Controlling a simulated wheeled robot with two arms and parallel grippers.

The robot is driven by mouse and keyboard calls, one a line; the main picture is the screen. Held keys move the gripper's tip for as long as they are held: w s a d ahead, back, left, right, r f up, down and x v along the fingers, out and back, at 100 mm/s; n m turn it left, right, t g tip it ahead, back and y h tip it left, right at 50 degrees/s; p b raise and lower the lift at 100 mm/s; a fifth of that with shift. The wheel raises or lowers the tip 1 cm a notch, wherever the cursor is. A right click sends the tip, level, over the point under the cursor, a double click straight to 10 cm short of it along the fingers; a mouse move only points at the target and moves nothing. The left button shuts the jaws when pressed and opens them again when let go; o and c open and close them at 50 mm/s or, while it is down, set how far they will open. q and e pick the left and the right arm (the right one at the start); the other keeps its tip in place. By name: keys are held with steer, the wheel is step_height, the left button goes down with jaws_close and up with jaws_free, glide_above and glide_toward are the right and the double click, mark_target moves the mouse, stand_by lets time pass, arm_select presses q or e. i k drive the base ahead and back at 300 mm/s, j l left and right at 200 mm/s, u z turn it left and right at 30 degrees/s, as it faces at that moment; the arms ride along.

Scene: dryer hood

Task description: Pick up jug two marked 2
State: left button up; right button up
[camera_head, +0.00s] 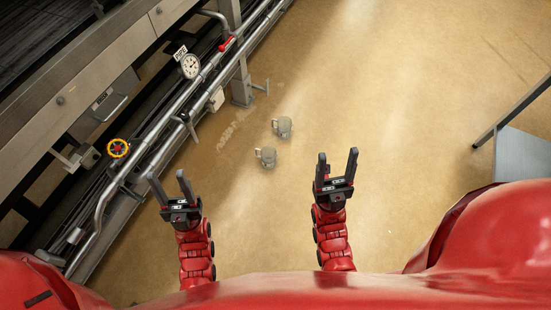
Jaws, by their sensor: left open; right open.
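Two small grey-green jugs stand on the tan floor in the middle of the head view, close to each other. One jug (283,127) is farther away and slightly right; the other jug (266,157) is nearer and slightly left. I cannot read a number on either, so I cannot tell which is marked 2. My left gripper (171,181) is open and empty, to the left of and nearer than the jugs. My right gripper (337,164) is open and empty, to the right of the jugs. Neither gripper touches a jug.
Metal pipes (160,150) with a pressure gauge (190,66), a red lever (227,43) and a red-and-yellow valve wheel (118,148) run along a large machine (70,90) at the left. A grey metal structure (522,154) stands at the right edge. The floor (400,100) between is clear.

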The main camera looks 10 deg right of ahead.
mark_target(269, 154)
steer(key=k+l+z, duration=0.1)
steer(key=k, duration=0.15)
steer(key=i+u, duration=0.25)
steer(key=i, duration=0.2)
steer(key=i+l+u, duration=0.25)
steer(key=i, duration=0.2)
steer(key=i+l+u, duration=0.25)
steer(key=i, duration=0.2)
